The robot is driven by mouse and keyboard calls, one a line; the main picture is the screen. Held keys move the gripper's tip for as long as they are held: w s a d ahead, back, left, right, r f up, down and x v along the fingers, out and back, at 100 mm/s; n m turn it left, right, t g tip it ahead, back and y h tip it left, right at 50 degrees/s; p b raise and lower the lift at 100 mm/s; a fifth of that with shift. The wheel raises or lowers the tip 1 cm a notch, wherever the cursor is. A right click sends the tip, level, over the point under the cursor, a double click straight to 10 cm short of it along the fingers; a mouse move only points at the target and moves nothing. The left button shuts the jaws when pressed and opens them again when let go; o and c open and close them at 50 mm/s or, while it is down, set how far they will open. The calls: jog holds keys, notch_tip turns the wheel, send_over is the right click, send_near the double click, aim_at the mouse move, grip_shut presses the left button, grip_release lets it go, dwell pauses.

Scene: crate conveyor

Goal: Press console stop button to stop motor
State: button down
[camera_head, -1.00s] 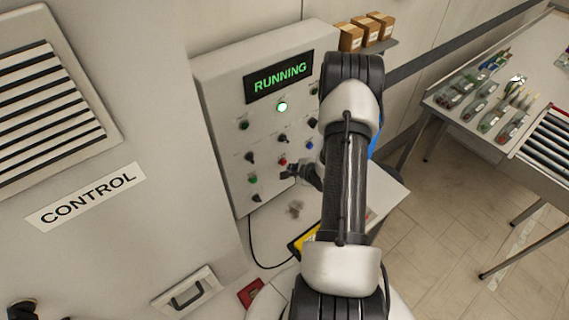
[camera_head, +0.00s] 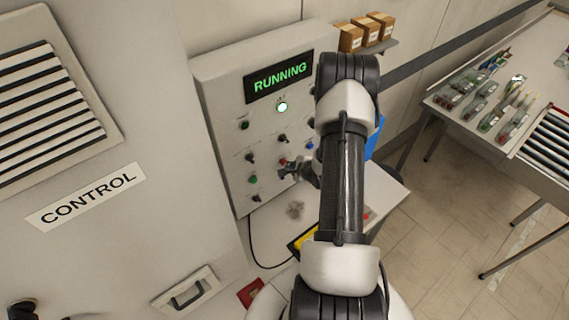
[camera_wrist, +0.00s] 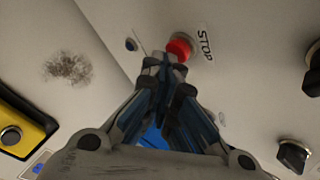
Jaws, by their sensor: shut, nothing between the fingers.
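The console (camera_head: 225,85) is a pale panel with knobs, buttons and a lit display (camera_head: 279,77) reading RUNNING in green. A green-white lamp (camera_head: 282,107) glows below the display. The red stop button (camera_wrist: 180,48) shows in the wrist view beside a STOP label (camera_wrist: 204,42); a bit of red (camera_head: 283,162) also shows in the head view by the fingertips. My gripper (camera_wrist: 165,62) is shut and empty, its tips just below and left of the button in the wrist view. I cannot tell whether they touch it. It also shows at the panel in the head view (camera_head: 287,171).
Other knobs and buttons, such as a green button (camera_head: 252,179) and a black knob (camera_wrist: 293,155), sit close around. A yellow-black box (camera_wrist: 22,127) lies on the ledge below.

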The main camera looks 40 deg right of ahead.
jog(key=shift+w, duration=0.3)
dwell(0.4)
jog(key=shift+s, duration=0.1)
jog(key=shift+s+a, duration=0.1)
jog(key=shift+s, duration=0.65)
jog(key=shift+s, duration=0.1)
jog(key=s, duration=0.3)
jog(key=s+p, duration=0.1)
jog(key=shift+s+a, duration=0.3)
jog(key=shift+s, duration=0.1)
dwell(0.6)
